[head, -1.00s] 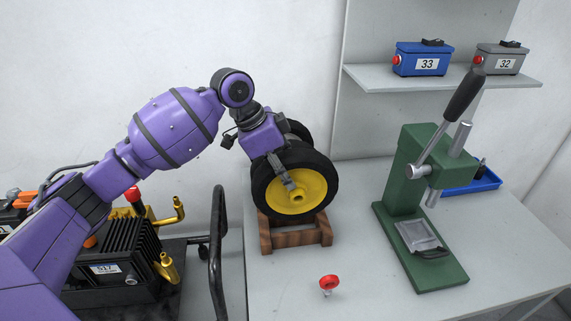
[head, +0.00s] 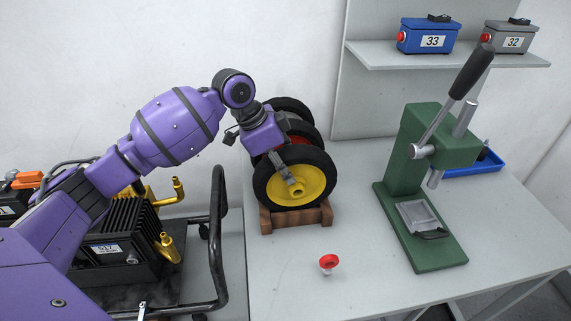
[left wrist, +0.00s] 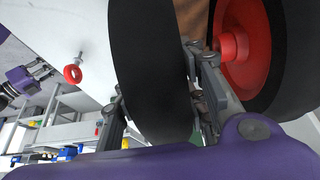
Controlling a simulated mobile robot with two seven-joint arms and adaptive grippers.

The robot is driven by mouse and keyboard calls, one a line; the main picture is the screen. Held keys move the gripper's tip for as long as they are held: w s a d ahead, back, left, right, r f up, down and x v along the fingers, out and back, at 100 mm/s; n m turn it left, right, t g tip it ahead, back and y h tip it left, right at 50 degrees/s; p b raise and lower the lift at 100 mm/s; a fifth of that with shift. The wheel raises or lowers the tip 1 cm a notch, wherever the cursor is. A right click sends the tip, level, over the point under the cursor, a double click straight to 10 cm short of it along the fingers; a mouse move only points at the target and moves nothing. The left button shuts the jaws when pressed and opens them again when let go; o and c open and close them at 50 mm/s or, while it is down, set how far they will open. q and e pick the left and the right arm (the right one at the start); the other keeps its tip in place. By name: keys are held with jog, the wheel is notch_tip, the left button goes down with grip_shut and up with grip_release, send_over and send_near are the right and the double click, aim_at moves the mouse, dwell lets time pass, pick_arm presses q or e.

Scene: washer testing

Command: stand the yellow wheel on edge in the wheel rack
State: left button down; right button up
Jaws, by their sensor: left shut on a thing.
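The yellow wheel (head: 312,181), a black tyre with a yellow hub, is upright at the wooden wheel rack (head: 296,219). Its lower edge is at the rack's front part; I cannot tell whether it rests there. My left gripper (head: 297,188) is shut on it, one finger across the hub face. In the left wrist view its tyre (left wrist: 148,70) stands between the fingers (left wrist: 160,115). A red-hubbed wheel (left wrist: 245,45) is close behind it. Part of what looks like my right gripper (left wrist: 38,76) shows small at the left; its jaws are unclear.
Another dark tyre (head: 291,105) stands farthest back. A red-topped piece (head: 328,263) lies in front of the rack. A green press (head: 425,185) stands at right. A cart with a black handle (head: 217,240) is at left. Clear table lies between rack and press.

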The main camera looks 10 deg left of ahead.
pick_arm(q)
jog(key=shift+r, duration=0.2)
jog(key=c, duration=1)
grip_release()
jog(key=shift+f, duration=0.25)
jog(key=shift+r, duration=0.1)
jog(key=v, duration=1.2)
